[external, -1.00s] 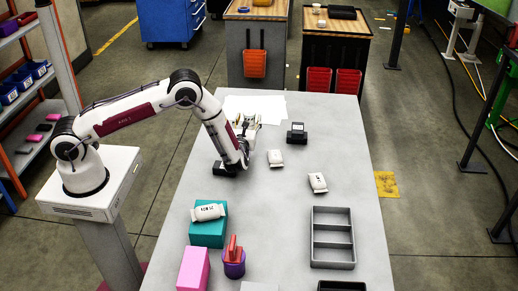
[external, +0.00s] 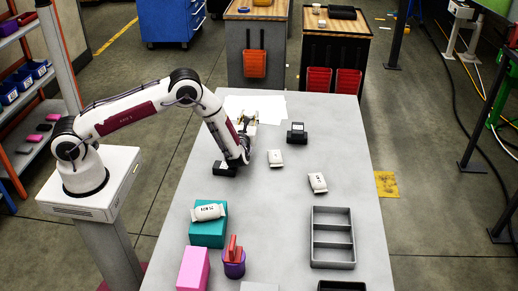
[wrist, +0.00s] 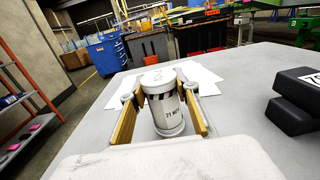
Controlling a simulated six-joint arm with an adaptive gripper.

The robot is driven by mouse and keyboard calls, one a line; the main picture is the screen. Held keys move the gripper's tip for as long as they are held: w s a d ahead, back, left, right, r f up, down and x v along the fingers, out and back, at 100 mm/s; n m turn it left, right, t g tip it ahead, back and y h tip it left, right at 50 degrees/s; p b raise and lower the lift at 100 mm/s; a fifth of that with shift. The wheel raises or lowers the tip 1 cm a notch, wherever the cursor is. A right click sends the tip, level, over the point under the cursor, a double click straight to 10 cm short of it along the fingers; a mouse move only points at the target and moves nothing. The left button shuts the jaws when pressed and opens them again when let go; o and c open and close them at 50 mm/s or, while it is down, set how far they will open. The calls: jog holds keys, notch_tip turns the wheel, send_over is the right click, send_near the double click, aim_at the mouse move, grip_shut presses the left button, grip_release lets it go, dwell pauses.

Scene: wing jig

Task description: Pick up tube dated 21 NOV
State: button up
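A white tube (wrist: 166,112) with a striped band and a label that reads like 21 NOV stands upright in the wrist view. My gripper (wrist: 160,92) has its two yellow-padded fingers on either side of it. A gap shows between the left pad and the tube, and the fingers look open; contact on the right side is unclear. In the external view my gripper (external: 248,117) is at the far left part of the table, and the tube is largely hidden by it.
Other white labelled items lie on the table (external: 275,159), further right (external: 318,182), and on a teal box (external: 208,234). Black blocks (external: 297,133) (external: 224,169), a grey divided tray (external: 333,266), a pink box (external: 193,270) and a purple cup (external: 234,265) are around. White paper (wrist: 201,74) lies behind the tube.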

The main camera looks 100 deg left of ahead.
jog(key=shift+r, duration=0.15)
jog(key=shift+r, duration=4.9)
